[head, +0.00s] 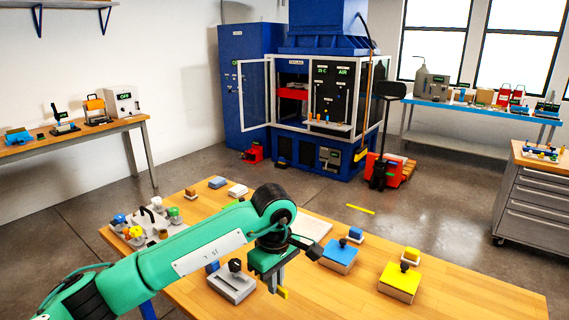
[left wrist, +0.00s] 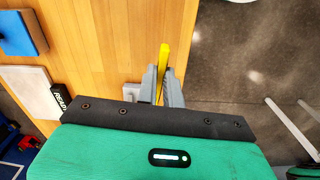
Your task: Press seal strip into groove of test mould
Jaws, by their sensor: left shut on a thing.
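My left gripper (head: 279,283) hangs over the near part of the wooden table, fingers pointing down. It is shut on a thin yellow strip, likely the seal strip (head: 283,293), whose end sticks out past the fingers. In the left wrist view the strip (left wrist: 164,57) stands up between the grey fingertips (left wrist: 163,84). A grey block with a black knob (head: 232,286) sits left of the gripper. Blue (head: 340,256) and yellow (head: 400,282) knobbed blocks sit to its right. My right gripper is not in view.
A pale flat plate (head: 311,229) lies behind the gripper. Several jars (head: 136,234) stand on a tray at the table's left. Small blue and white blocks (head: 237,190) lie near the back edge. The table's right front (head: 460,292) is bare.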

